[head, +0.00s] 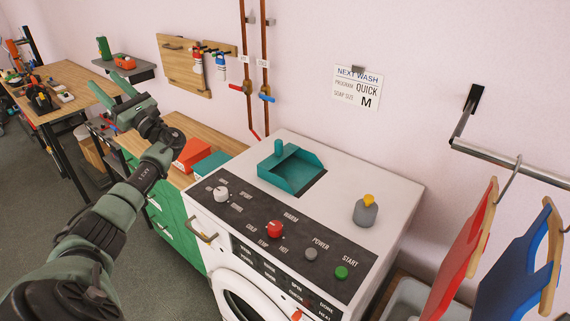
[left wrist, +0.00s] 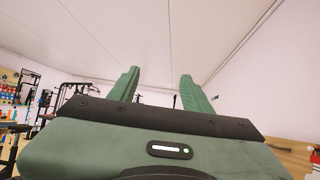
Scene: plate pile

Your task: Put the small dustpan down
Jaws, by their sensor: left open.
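A teal, open-fronted scoop with a short upright grip (head: 290,168) sits on the white washing machine's top (head: 345,165); it looks like the small dustpan, though I cannot be sure it is not a part of the machine. My left gripper (head: 108,98) is up to the left of the machine, above the green cabinet, well apart from the scoop. It is open, and nothing shows between its fingers in the left wrist view (left wrist: 157,78), which looks up at the ceiling. My right gripper does not show.
The green cabinet's wooden top (head: 190,128) holds a red box (head: 193,153) and a teal box (head: 211,164). A grey bottle with a yellow cap (head: 365,213) stands on the machine. Red (head: 470,245) and blue (head: 515,275) boards hang at the right. A workbench (head: 75,85) stands far left.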

